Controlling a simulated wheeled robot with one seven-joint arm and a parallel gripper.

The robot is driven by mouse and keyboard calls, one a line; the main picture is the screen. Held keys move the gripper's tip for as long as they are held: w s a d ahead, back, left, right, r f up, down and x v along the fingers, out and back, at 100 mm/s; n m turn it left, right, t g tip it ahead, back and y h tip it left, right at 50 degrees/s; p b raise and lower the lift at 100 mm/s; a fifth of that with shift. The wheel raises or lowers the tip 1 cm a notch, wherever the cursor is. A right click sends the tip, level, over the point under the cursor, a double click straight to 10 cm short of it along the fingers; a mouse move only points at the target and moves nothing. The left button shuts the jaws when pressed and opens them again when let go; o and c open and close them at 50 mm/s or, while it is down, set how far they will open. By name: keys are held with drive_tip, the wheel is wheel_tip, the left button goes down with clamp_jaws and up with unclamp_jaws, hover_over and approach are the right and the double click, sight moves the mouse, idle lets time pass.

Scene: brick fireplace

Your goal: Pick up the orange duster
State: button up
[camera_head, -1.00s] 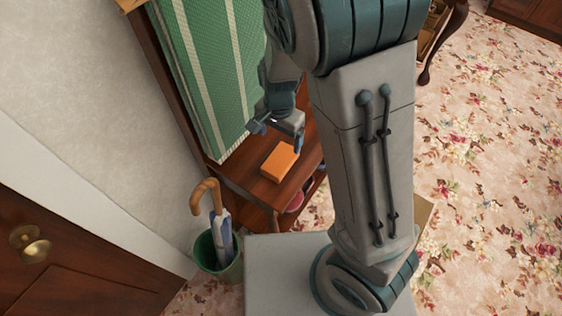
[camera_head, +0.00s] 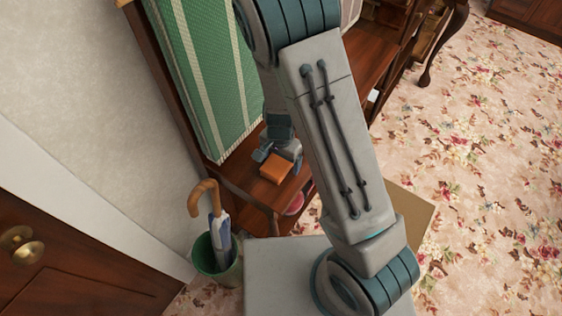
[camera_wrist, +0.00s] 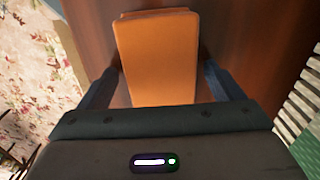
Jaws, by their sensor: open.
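The orange duster (camera_head: 276,171) is a flat orange block lying on the dark wooden bench seat, near its front end. It also fills the upper middle of the wrist view (camera_wrist: 157,55). My gripper (camera_head: 279,162) is low over the duster in the head view. In the wrist view my gripper (camera_wrist: 160,88) is open, with one finger on each side of the duster's near part. I cannot tell whether the fingers touch it. The far end of the duster lies beyond the fingers.
A green striped cushion (camera_head: 205,70) stands against the bench (camera_head: 235,178) back. A green bin (camera_head: 214,268) with an umbrella (camera_head: 221,232) stands by the bench's near end. A red item (camera_head: 294,203) sits under the seat. Floral carpet (camera_head: 480,170) is clear at right.

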drive_tip(key=c, duration=1.1)
drive_tip(key=shift+o, duration=0.2)
drive_tip(key=shift+r, duration=0.55)
drive_tip(key=r, duration=0.1)
drive_tip(key=w+r, duration=0.1)
drive_tip(key=r, duration=0.1)
drive_tip(key=shift+d+r, duration=0.1)
drive_tip(key=shift+r, duration=0.2)
drive_tip(key=w+d+r, duration=0.3)
drive_tip(key=w+r, duration=0.3)
drive_tip(key=w, duration=0.4)
drive_tip(key=shift+d, duration=0.2)
drive_tip(key=shift+w+r, duration=0.1)
